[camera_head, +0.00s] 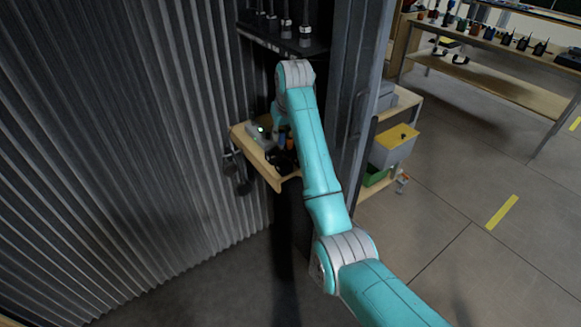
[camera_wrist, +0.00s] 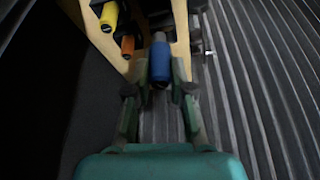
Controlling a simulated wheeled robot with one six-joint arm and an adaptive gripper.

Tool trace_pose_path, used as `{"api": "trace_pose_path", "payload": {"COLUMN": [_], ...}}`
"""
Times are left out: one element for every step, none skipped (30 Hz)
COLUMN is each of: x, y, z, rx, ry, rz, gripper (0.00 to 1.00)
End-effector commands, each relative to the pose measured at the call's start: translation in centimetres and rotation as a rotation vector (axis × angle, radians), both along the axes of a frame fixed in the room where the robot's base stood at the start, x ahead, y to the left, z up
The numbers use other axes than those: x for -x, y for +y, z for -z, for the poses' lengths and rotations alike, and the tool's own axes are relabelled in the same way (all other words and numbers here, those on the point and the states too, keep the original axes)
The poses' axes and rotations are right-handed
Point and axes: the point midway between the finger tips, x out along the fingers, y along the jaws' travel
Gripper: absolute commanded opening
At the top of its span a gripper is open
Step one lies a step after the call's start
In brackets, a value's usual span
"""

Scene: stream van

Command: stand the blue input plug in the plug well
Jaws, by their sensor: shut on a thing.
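The blue input plug (camera_wrist: 160,64) is a blue cylinder with a grey end, in the upper middle of the wrist view. My gripper (camera_wrist: 161,76) is shut on it, with one dark finger on each side. The plug overlaps the edge of a small pale wooden shelf (camera_wrist: 182,45) in that view; I cannot tell the gap between them. In the head view my arm hides most of my gripper and the plug. I cannot make out the plug well for certain in either view.
A yellow plug (camera_wrist: 109,16) and an orange plug (camera_wrist: 127,45) are at the shelf, left of the blue one. In the head view a grey device (camera_head: 258,137) with a green light sits on the shelf (camera_head: 268,172). A corrugated wall (camera_head: 130,130) is close on the left.

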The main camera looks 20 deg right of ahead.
Motion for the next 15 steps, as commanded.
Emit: {"api": "trace_pose_path", "payload": {"x": [-0.1, -0.1, -0.1, -0.1, -0.1, 0.0, 0.0, -0.1, -0.1, -0.1, -0.1, -0.1, -0.1, -0.1, -0.1], "y": [0.0, 0.0, 0.0, 0.0, 0.0, 0.0, 0.0, 0.0, 0.0, 0.0, 0.0, 0.0, 0.0, 0.0, 0.0], "z": [-0.1, 0.0, 0.4, 0.9, 1.4, 2.2, 2.8, 3.3, 4.0, 4.4, 4.8, 5.1, 5.4, 5.5, 5.7], "rx": [-0.001, 0.000, 0.000, 0.000, 0.000, 0.000, 0.000, 0.000, 0.000, 0.000, 0.000, 0.000, 0.000, -0.001, -0.001], "ry": [0.000, 0.001, 0.002, 0.003, 0.003, 0.004, 0.005, 0.004, 0.003, 0.004, 0.003, 0.001, 0.001, 0.000, 0.000], "rz": [-0.001, -0.001, -0.002, -0.002, -0.001, -0.001, -0.001, -0.001, -0.001, -0.001, -0.001, -0.001, -0.001, -0.001, -0.001], "gripper": [0.00, 0.00, 0.00, 0.00, 0.00, 0.00, 0.00, 0.00, 0.00, 0.00, 0.00, 0.00, 0.00, 0.00, 0.00]}}
